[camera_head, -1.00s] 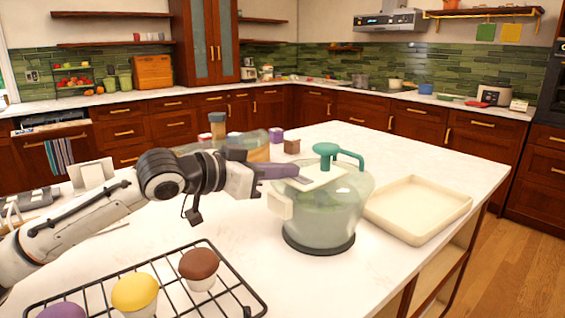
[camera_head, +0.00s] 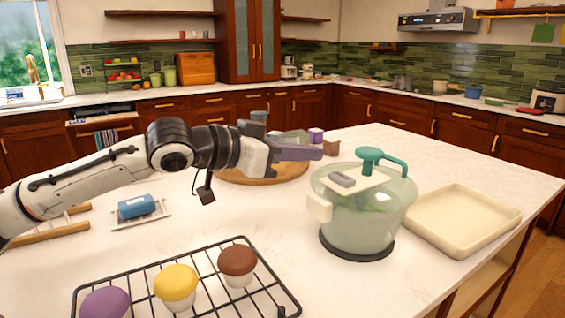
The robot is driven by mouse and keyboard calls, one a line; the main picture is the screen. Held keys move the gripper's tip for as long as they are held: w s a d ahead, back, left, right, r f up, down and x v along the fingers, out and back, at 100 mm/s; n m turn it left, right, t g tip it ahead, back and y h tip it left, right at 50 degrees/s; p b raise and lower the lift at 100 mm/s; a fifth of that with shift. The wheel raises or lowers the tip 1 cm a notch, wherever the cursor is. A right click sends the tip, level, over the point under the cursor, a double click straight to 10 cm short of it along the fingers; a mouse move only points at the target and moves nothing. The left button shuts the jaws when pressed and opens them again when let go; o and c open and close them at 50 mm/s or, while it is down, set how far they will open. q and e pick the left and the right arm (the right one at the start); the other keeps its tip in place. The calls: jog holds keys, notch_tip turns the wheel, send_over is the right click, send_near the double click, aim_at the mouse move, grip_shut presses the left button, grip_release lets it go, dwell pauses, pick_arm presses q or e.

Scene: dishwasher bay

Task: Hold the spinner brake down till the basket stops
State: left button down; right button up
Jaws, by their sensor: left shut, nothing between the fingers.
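The salad spinner (camera_head: 362,225) stands upright on the white island, a clear greenish bowl on a dark base ring. Its lid has a teal knob and crank handle (camera_head: 371,155) on top. A grey brake button (camera_head: 343,180) sits on the pale lid plate and is in plain sight. Green contents show dimly through the wall; I cannot tell whether the basket turns. My left gripper (camera_head: 312,152), with purple-grey fingers, is shut and empty. It shows up and left of the button, apart from it in the picture. My right gripper is out of view.
A cream tray (camera_head: 470,222) lies right of the spinner. A black wire rack (camera_head: 130,281) with cupcakes is in front. A round wooden board (camera_head: 265,175) lies behind my gripper. A blue sponge (camera_head: 136,205) on a white dish is at left. The counter between rack and spinner is clear.

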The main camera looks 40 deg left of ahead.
pick_arm(q)
jog(key=b+v, duration=0.3)
jog(key=v, duration=0.2)
jog(key=shift+s+d+r, duration=0.1)
jog(key=shift+s, duration=0.1)
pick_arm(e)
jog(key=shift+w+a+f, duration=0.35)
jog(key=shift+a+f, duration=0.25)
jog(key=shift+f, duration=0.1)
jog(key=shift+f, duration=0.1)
